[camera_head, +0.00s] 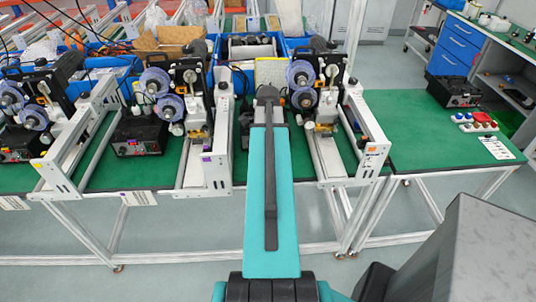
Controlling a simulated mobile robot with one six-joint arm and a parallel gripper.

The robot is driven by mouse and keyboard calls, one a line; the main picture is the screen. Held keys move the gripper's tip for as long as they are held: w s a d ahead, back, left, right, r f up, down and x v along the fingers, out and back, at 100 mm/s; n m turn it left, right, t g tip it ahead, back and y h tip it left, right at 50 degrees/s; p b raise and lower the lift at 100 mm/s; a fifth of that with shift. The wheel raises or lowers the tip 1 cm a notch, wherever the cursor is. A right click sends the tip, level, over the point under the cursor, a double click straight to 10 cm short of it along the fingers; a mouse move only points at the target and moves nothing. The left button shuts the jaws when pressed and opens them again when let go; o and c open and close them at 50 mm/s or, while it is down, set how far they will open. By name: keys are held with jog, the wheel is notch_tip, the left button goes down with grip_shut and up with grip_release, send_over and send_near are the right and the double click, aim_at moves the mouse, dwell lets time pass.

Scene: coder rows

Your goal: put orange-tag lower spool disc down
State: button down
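On the middle machine are an upper disc (154,81) and a lower disc (170,108). The left machine has an upper disc (10,95) and a lower disc (34,117). I cannot make out which lower disc bears an orange tag. My teal arm reaches forward; its dark far end is just left of the nearest machine's discs. My gripper's fingers cannot be made out.
Aluminium frames (365,130) stand between machines and along the bench edge. Black control boxes (140,136) sit on the green bench (240,172). Blue bins (250,50) are behind. The right table (420,145) has a black box (455,92), several small knobs and much bare surface.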

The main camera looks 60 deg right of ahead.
jog(key=shift+f, duration=0.45)
jog(key=c, duration=1.4)
grip_release()
jog(key=shift+c, duration=0.2)
jog(key=shift+r, duration=0.15)
notch_tip(320, 180, up, 12)
jog(key=b, duration=0.3)
